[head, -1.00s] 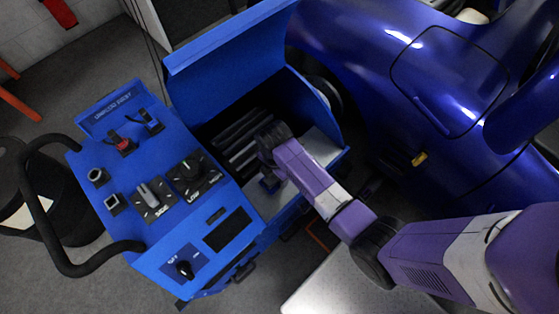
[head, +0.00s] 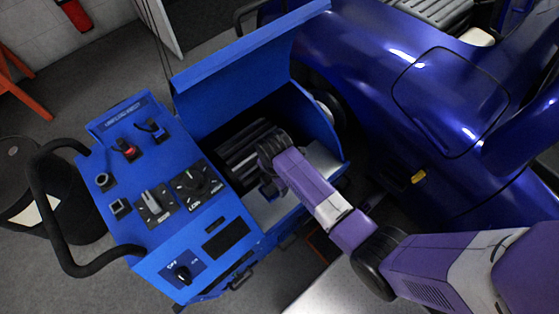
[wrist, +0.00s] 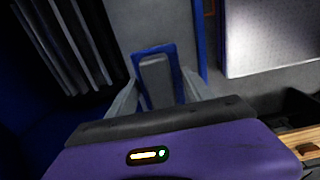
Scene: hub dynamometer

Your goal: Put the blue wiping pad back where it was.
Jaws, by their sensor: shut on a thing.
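The blue wiping pad (wrist: 171,53) shows in the wrist view as a blue edge around its grey grip block (wrist: 156,79). My gripper (wrist: 160,88) is shut on that grip, with one finger on each side. In the head view my gripper (head: 271,186) is over the grey ledge (head: 269,212) of the blue dynamometer cabinet, beside the dark rollers. Only a small blue bit of the pad shows there below my gripper. I cannot tell whether the pad touches the ledge.
The cabinet's rollers (head: 243,150) lie in an open bay under a raised blue lid (head: 250,65). A control panel (head: 165,200) with knobs is at left. A blue vehicle (head: 450,100) stands close at right. A pale flat surface (head: 330,290) is at the bottom, apart from the cabinet.

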